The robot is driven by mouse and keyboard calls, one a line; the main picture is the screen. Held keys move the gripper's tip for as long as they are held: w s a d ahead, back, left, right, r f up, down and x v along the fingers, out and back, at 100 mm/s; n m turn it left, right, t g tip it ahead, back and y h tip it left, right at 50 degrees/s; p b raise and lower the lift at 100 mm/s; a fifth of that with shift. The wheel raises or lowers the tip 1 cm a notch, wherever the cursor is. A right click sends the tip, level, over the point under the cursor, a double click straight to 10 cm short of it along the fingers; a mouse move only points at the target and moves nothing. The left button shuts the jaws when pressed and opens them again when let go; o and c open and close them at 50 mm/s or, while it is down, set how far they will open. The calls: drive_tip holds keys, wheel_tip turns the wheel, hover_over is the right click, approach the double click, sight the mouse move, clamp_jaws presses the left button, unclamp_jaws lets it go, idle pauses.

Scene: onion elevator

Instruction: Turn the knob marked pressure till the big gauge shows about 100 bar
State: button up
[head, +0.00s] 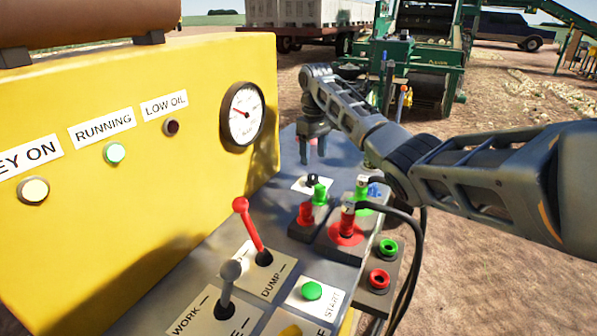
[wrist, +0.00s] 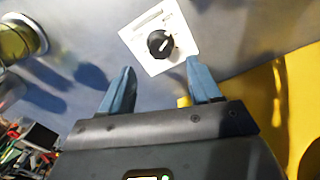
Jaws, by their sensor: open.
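The pressure knob (head: 312,179) is a small black knob on a white label plate at the far end of the grey console. In the wrist view the knob (wrist: 160,44) is black with a white pointer line, beyond and between my fingertips. My gripper (head: 313,150) is open and empty, pointing down above the knob and apart from it. Its blue fingers (wrist: 156,75) show on either side in the wrist view. The big gauge (head: 243,115) is a round white dial with a red needle on the yellow panel; its numbers are too small to read.
A red-handled lever (head: 248,228) and a grey-handled lever (head: 229,280) stand on the near console. The yellow panel (head: 150,190) rises at the left.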

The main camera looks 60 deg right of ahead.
sight(313, 176)
wheel_tip(313, 176, down, 8)
drive_tip(key=shift+r, duration=0.2)
idle(0.3)
drive_tip(key=c, duration=1)
